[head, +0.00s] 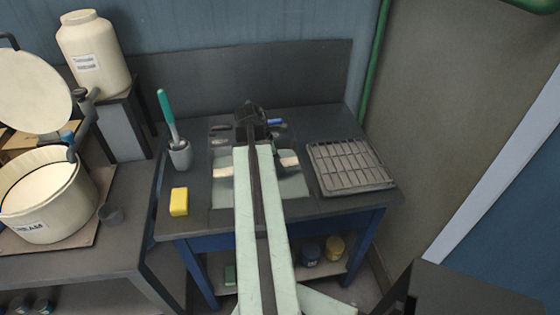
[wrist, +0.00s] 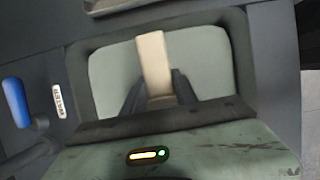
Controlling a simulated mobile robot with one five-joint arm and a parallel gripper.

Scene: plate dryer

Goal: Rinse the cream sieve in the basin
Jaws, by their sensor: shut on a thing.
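The cream sieve (wrist: 152,55) shows in the wrist view only as a flat, pale cream strip standing between my fingers. Its mesh cannot be made out. My gripper (wrist: 157,78) is shut on it, a dark finger on each side. The strip is over the basin (wrist: 108,75), whose pale grey-green floor and dark rim surround it in this view. In the head view the basin (head: 292,188) is set in the dark bench top, and my pale arm crosses its middle, hiding my fingers. I cannot tell whether the sieve touches the basin floor.
A blue tap lever (wrist: 15,102) is beside the basin, near a WATER label (wrist: 59,100). A wire rack (head: 350,166) lies right of the basin. A yellow sponge (head: 179,202) and a green-handled brush in a grey cup (head: 180,155) are left. A large cream pot (head: 40,200) stands further left.

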